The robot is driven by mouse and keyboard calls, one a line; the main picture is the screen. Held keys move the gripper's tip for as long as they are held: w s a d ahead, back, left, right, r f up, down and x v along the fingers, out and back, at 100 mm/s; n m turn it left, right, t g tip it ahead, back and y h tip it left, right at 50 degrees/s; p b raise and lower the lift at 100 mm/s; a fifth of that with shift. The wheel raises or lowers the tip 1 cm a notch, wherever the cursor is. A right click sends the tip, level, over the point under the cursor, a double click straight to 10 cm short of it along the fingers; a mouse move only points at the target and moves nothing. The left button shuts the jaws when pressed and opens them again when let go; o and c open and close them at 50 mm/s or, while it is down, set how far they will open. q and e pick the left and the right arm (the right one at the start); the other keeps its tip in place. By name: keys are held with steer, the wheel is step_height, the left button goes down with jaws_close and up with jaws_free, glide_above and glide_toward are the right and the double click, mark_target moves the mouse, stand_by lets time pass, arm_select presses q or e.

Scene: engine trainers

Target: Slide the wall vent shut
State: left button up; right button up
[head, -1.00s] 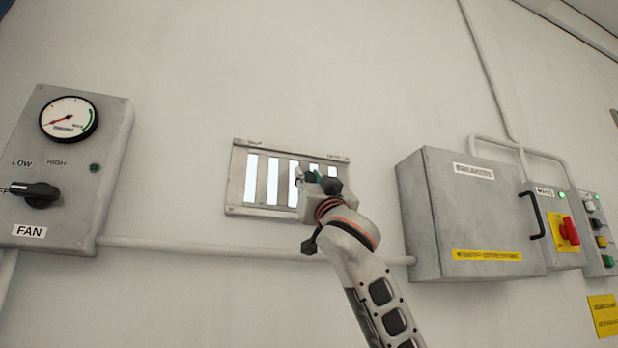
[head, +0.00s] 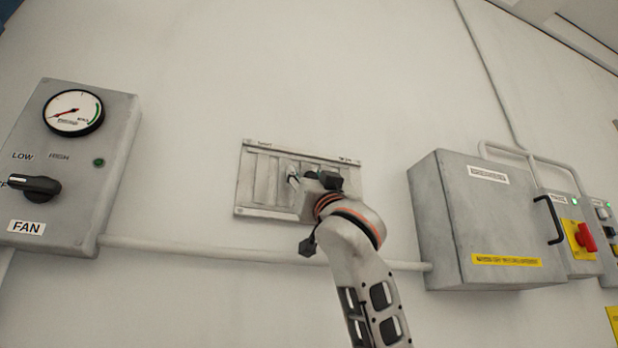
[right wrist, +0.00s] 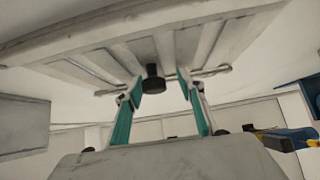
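The wall vent (head: 262,182) is a grey framed panel with upright slats on the white wall. Its openings now look grey and covered, though my gripper hides part of its right half. My right gripper (head: 313,179) is at the right half of the vent. In the right wrist view, the vent (right wrist: 100,57) is close above, with a short black knob (right wrist: 153,78) sticking out of it. The fingers of my right gripper (right wrist: 160,88) are spread on either side of the knob, with a visible gap at the right finger. My left gripper is not in view.
A fan control box (head: 75,165) with a gauge and knob is on the left. A grey cabinet (head: 470,225) with a black handle (head: 549,218) stands out from the wall on the right, beside a red switch (head: 586,237). A conduit (head: 250,253) runs below the vent.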

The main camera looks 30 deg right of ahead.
steer(key=shift+d, duration=0.15)
steer(key=shift+s+f, duration=0.1)
steer(key=shift+s, duration=0.05)
steer(key=shift+s+f, duration=0.15)
steer(key=v, duration=1.1)
steer(key=shift+s+f, duration=0.1)
